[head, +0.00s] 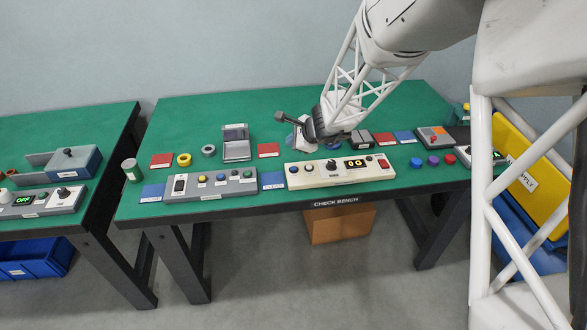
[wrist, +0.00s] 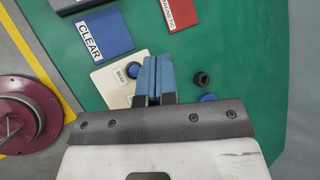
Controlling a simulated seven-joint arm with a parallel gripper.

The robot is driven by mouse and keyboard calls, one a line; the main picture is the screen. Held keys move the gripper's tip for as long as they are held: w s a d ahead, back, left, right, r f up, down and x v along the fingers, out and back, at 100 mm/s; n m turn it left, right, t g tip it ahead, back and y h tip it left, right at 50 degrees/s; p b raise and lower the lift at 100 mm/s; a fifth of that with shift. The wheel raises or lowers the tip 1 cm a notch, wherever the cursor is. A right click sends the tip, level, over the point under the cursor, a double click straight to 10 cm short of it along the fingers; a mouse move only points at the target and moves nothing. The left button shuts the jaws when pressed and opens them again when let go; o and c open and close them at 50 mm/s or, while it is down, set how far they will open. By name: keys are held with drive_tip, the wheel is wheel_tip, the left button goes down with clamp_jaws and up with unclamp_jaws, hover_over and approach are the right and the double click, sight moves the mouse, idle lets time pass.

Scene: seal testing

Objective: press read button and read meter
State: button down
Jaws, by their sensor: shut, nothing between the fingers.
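In the wrist view a blue button (wrist: 133,70) sits beside a READ label (wrist: 122,77). My gripper (wrist: 153,62) is shut and empty, its blue fingertips just right of that button in the picture. I cannot tell whether they touch anything. In the head view my gripper (head: 303,138) is above the bench behind the panel's left part, its fingertips unclear.
A blue card marked CLEAR (wrist: 105,35) and a red card (wrist: 182,14) lie beside the panel. A grey control panel (head: 211,184) is to its left.

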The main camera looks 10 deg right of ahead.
sight(293, 170)
drive_tip(key=shift+f, duration=3.75)
drive_tip(key=shift+f, duration=0.8)
drive_tip(key=shift+r, duration=0.2)
idle(0.4)
drive_tip(key=shift+r, duration=0.55)
drive_tip(key=shift+r, duration=2.55)
